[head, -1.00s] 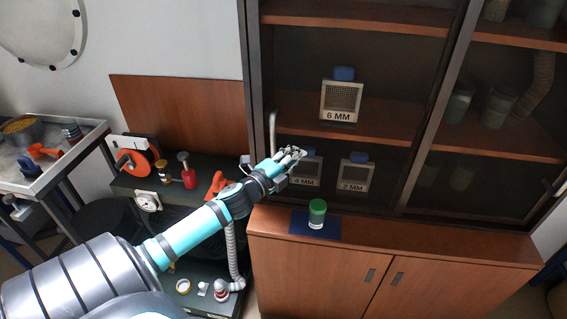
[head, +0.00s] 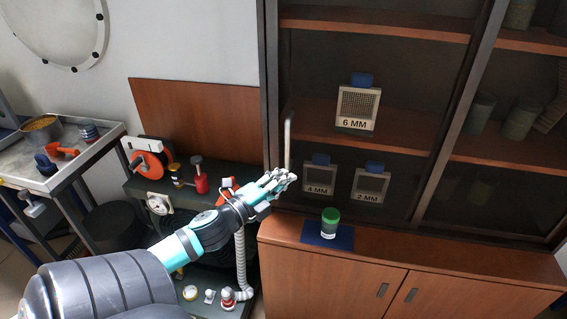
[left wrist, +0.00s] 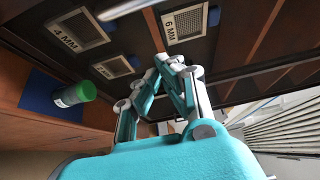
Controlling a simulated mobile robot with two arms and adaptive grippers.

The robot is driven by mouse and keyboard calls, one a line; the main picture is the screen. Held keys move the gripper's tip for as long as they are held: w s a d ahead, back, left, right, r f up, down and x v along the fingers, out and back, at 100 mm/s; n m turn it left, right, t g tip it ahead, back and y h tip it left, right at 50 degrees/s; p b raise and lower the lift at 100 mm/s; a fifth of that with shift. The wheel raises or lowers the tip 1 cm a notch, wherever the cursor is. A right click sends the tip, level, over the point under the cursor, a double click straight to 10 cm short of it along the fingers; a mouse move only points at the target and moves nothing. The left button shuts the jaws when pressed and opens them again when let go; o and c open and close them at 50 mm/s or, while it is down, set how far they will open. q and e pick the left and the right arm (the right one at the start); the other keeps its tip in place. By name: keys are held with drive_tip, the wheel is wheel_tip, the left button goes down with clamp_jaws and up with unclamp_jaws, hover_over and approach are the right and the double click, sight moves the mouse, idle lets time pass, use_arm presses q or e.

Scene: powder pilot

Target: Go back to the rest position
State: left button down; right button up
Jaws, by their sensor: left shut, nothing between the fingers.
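My left gripper (head: 288,176) is shut and empty in front of the cabinet's glass, just below the vertical door handle (head: 288,142). In the left wrist view the same gripper (left wrist: 172,62) has its fingertips together with nothing between them. My left arm reaches in from the lower left of the head view. My right gripper is in neither view.
A green-lidded jar (head: 330,222) stands on a blue mat (head: 343,240) on the cabinet ledge, right of my gripper. Sieves marked 6 MM (head: 356,108), 4 MM (head: 319,178) and 2 MM (head: 370,186) are in the cabinet. A cluttered dark bench stands left.

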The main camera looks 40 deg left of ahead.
use_arm(q)
drive_tip(key=shift+d, duration=0.15)
drive_tip(key=s+a+f+n+g+y, duration=0.1)
drive_tip(key=s+a+f+n+g, duration=0.15)
drive_tip(key=f, duration=0.85)
drive_tip(key=s+a+f+n+g+y, duration=0.1)
drive_tip(key=a+f+n+g+y, duration=0.2)
drive_tip(key=f, duration=0.7)
drive_tip(key=s+d+f+n+g+h+b, duration=0.15)
drive_tip(key=s+f, duration=0.25)
drive_tip(key=f, duration=0.5)
drive_tip(key=s+d+f+n+g, duration=0.1)
drive_tip(key=s+f+n, duration=0.2)
drive_tip(key=f, duration=0.6)
drive_tip(key=s+d+f+n+g, duration=0.1)
drive_tip(key=s+d+f+g, duration=0.1)
drive_tip(key=s+d+f, duration=0.4)
drive_tip(key=s+d+f+n+g, duration=0.2)
drive_tip(key=s+f, duration=0.3)
drive_tip(key=f, duration=0.3)
drive_tip(key=s+d+f+n+g+h, duration=0.1)
drive_tip(key=s+d+f+g, duration=0.1)
drive_tip(key=s+d+f, duration=0.3)
drive_tip(key=s+d+f+n+g+h, duration=0.1)
drive_tip(key=s+d+f+g+h, duration=0.1)
drive_tip(key=s+d+f, duration=0.3)
drive_tip(key=s+d+g, duration=0.1)
drive_tip(key=s+d, duration=0.2)
drive_tip(key=s, duration=0.4)
drive_tip(key=shift+d, duration=0.2)
